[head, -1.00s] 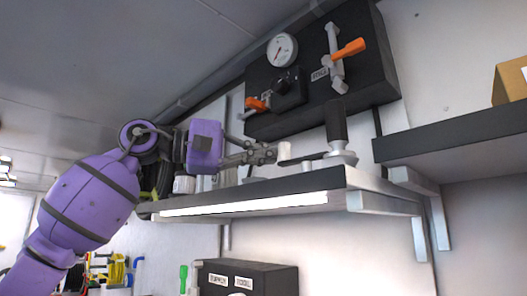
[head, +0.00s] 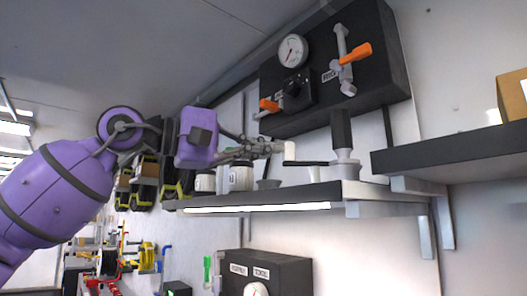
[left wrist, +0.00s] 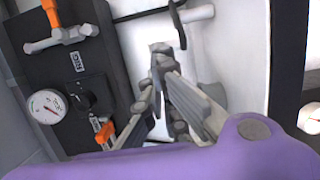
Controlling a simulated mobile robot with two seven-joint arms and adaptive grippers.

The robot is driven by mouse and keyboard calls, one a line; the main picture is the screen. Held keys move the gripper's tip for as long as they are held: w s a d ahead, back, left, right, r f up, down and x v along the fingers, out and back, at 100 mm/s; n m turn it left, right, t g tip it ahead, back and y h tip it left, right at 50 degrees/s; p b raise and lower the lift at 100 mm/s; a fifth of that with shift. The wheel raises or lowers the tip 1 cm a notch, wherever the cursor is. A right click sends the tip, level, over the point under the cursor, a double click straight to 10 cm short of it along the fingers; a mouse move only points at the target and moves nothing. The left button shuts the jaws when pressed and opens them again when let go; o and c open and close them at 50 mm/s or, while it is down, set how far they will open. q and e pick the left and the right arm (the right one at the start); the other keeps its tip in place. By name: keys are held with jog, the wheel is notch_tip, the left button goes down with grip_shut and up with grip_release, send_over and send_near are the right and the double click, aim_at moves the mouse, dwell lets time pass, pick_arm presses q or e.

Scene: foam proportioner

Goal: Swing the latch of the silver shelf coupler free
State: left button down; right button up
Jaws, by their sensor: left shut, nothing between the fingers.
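The silver coupler (head: 346,170) stands upright on the shelf near its right end, with a thick black hose or grip (head: 341,130) rising from it. Its dark latch lever (head: 308,163) sticks out to the left, above the shelf top. My left gripper (head: 284,148) is shut and empty, with its tips close to the lever's free end. A pale block shows at the tips; I cannot tell whether they touch the lever. In the left wrist view the shut fingertips (left wrist: 160,50) lie beside the dark lever (left wrist: 179,25). My right gripper is out of view.
The shelf (head: 300,193) has a bright light strip below. Jars (head: 241,177) stand under my left gripper. A black panel (head: 335,85) with gauge (head: 292,50) and orange-handled valves is on the wall behind. Another dark shelf (head: 450,147) holds a cardboard box (head: 513,95) at right.

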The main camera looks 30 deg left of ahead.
pick_arm(q)
jog(key=shift+s+d+f, duration=0.1)
jog(key=shift+s+d, duration=0.2)
jog(key=shift+s, duration=0.25)
jog(key=shift+s+d, duration=0.2)
jog(key=shift+s, duration=0.25)
jog(key=shift+s+d+b, duration=0.3)
jog(key=shift+s, duration=0.05)
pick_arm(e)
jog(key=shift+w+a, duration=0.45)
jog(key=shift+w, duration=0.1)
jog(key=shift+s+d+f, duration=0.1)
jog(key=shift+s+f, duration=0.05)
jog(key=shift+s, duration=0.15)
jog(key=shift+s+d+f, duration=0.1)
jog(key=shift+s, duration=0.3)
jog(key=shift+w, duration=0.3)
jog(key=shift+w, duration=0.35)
